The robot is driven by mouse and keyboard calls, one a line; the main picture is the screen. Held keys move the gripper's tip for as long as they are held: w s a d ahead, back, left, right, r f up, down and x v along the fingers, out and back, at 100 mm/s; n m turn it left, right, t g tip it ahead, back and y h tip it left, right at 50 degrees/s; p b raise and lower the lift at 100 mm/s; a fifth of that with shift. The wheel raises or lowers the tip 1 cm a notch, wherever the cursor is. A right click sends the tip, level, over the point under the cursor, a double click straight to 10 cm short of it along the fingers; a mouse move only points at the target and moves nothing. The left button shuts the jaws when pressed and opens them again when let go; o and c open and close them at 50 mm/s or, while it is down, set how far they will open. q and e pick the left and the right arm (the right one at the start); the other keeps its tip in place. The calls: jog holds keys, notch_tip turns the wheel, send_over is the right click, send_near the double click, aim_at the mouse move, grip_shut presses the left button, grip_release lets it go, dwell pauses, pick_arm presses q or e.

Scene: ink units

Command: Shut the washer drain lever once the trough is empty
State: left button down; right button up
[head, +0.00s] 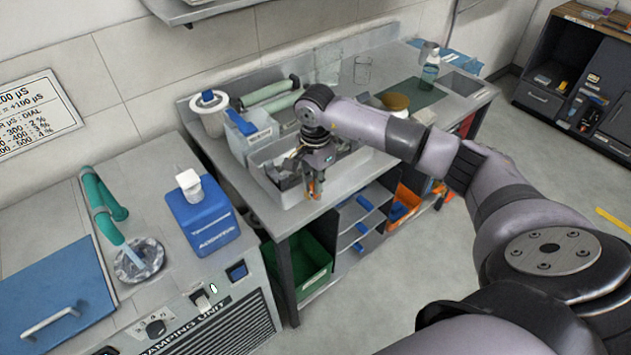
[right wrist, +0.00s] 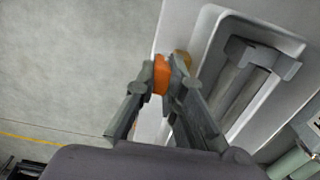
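The washer trough (head: 270,185) is a grey basin at the front of the bench. In the right wrist view its pale rim (right wrist: 207,28) surrounds a recess with a dark grey rack-like piece inside. I see no clear water surface, but much of the inside is hidden. The drain lever (right wrist: 161,74) has an orange grip beside the trough's outer edge, near a small brass-coloured part. My right gripper (head: 313,190) is at the trough's front side. In the wrist view its fingertips (right wrist: 160,82) close on both sides of the orange grip. My left gripper is out of view.
A blue bottle (head: 203,215) stands on the damping unit at left. A green bin (head: 312,268) and shelves are below the bench. The floor in front is clear.

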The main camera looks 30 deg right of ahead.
grip_shut()
jog(key=b, duration=0.1)
jog(key=y+b, duration=0.1)
jog(key=b, duration=0.1)
jog(key=shift+w+d+f, duration=0.1)
jog(key=shift+d+f, duration=0.15)
jog(key=shift+d, duration=0.15)
jog(key=shift+d+r+y+b, duration=0.1)
jog(key=shift+r+y+b, duration=0.1)
jog(key=shift+y+b, duration=0.15)
jog(key=shift+r, duration=0.1)
jog(key=o, duration=0.6)
grip_release()
